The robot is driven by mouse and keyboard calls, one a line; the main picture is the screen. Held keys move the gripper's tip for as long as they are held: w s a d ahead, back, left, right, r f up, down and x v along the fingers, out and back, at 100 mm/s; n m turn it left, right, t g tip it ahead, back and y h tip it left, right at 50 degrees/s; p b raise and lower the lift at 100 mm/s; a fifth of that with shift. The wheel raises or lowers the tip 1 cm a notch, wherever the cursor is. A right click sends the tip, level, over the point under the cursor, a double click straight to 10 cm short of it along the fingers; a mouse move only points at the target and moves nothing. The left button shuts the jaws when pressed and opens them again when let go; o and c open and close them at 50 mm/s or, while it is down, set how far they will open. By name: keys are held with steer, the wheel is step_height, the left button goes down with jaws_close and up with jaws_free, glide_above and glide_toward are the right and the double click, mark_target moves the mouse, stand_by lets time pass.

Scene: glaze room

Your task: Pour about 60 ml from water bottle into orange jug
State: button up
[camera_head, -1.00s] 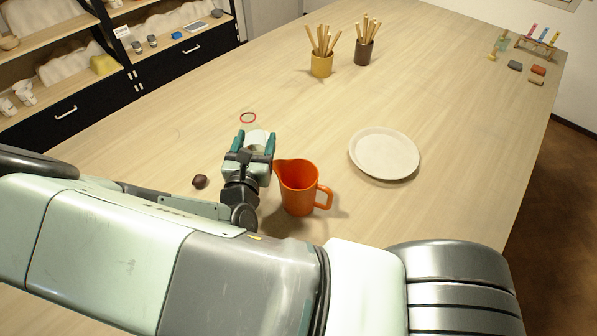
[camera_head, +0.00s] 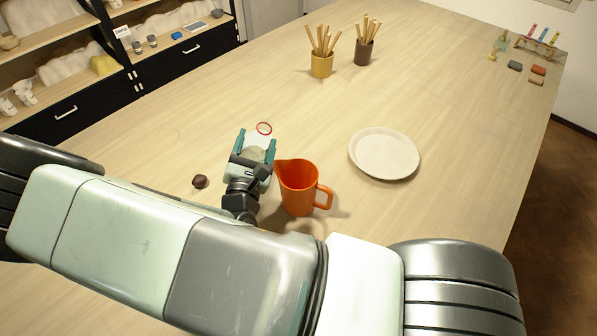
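The orange jug (camera_head: 298,189) stands upright on the table, spout to the left and handle to the right. My gripper (camera_head: 256,144) is just left of and behind the jug's spout, its two teal fingers around a pale, see-through body that I take to be the water bottle (camera_head: 260,141). A thin red ring (camera_head: 264,128) shows just beyond the fingertips and seems to belong to this bottle. The bottle's outline is hard to make out, and its water level and any stream cannot be seen. The inside bottom of the jug is hidden.
A pale round plate (camera_head: 385,153) lies right of the jug. A small dark lump (camera_head: 200,181) lies left of my gripper. A yellow cup (camera_head: 321,66) and a brown cup (camera_head: 364,52) hold sticks farther back. The table's middle is clear.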

steer(key=shift+m, duration=0.7)
steer(key=shift+d+r+m+h, duration=0.2)
steer(key=shift+r+m+h, duration=0.2)
steer(key=shift+r+m, duration=0.55)
steer(key=shift+a+f+m+t, duration=0.2)
steer(key=shift+f+m+t, duration=0.2)
steer(key=shift+m, duration=0.45)
steer(key=f, duration=0.1)
steer(key=f+m, duration=0.1)
steer(key=f, duration=0.1)
steer(key=f+m+h, duration=0.1)
steer(key=shift+w+a+f, duration=0.2)
steer(key=shift+a, duration=0.2)
steer(key=shift+a+r+m+h, duration=0.15)
steer(key=shift+m+h, duration=0.15)
steer(key=shift+m, duration=0.2)
steer(key=r+m, duration=0.2)
steer(key=r+m+h, duration=0.1)
steer(key=shift+w+a+r, duration=0.15)
steer(key=shift+a+r, duration=0.15)
steer(key=shift+d+m, duration=0.15)
steer(key=shift+m, duration=0.45)
steer(key=shift+d+f+m+h, duration=0.35)
steer(key=shift+f+m+h, duration=0.05)
steer(key=shift+m, duration=0.2)
steer(key=shift+s+m, duration=0.2)
steer(key=shift+m, duration=0.1)
steer(key=shift+r+m, duration=0.3)
steer(key=shift+m, duration=0.1)
